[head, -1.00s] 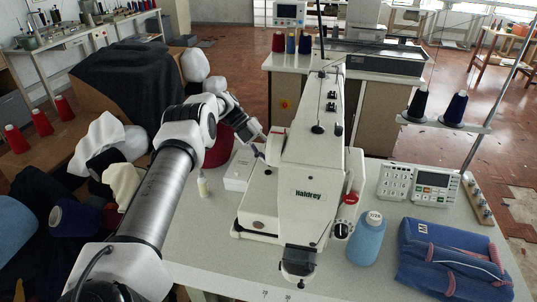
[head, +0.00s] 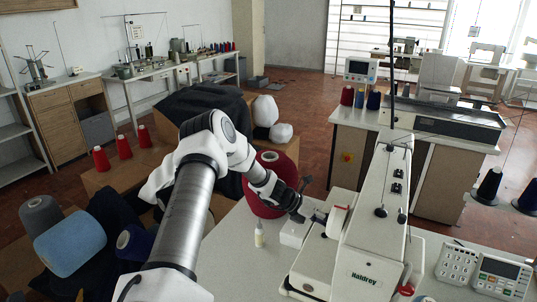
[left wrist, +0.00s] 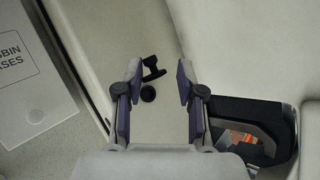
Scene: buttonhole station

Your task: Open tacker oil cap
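The white tacker, marked Haldrey (head: 378,222), stands on the grey table. In the left wrist view, a round black cap (left wrist: 148,93) sits on the tacker's pale surface (left wrist: 165,125), with a black forked part (left wrist: 153,69) just beyond it. The round one may be the oil cap; I cannot make it out in the head view. My left gripper (head: 311,207) is beside the tacker's left flank. In its wrist view the gripper (left wrist: 158,78) is open, its two purple-padded fingers on either side of the black parts, with nothing held. My right gripper is not in view.
A white bobbin cases box (left wrist: 22,70) lies left of the gripper, and also shows in the head view (head: 292,234). A small bottle (head: 259,236) stands nearby. A dark opening (left wrist: 250,135) is at the wrist view's right. A control panel (head: 500,277) is right of the tacker.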

